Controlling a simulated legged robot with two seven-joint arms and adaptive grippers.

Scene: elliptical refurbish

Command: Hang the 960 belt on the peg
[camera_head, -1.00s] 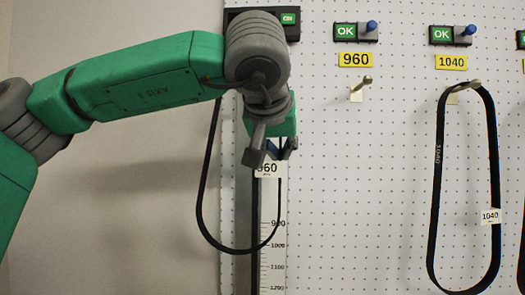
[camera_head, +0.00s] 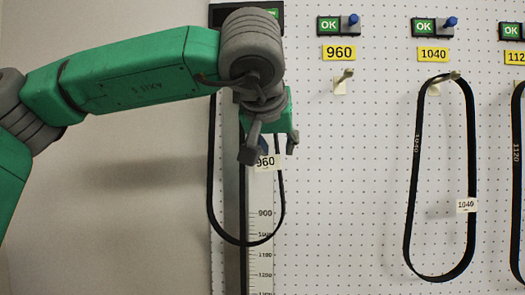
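My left gripper (camera_head: 270,148) points down in front of the measuring board. Its two fingertips show some way apart. The 960 belt (camera_head: 212,190) is a black loop hanging behind my arm and gripper. Its right strand runs up behind the gripper, and its top is hidden, so I cannot tell whether the fingers grip it. Its white 960 tag (camera_head: 265,162) shows just below the fingers. The 960 peg (camera_head: 344,80) is bare, under the yellow 960 label (camera_head: 339,53), to the right of the gripper. My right gripper is not in view.
The 1040 belt (camera_head: 409,190) hangs on its own peg (camera_head: 450,76) to the right. Part of an 1120 belt (camera_head: 516,190) shows at the right edge. A ruler (camera_head: 263,255) stands below the gripper. The pegboard around the 960 peg is clear.

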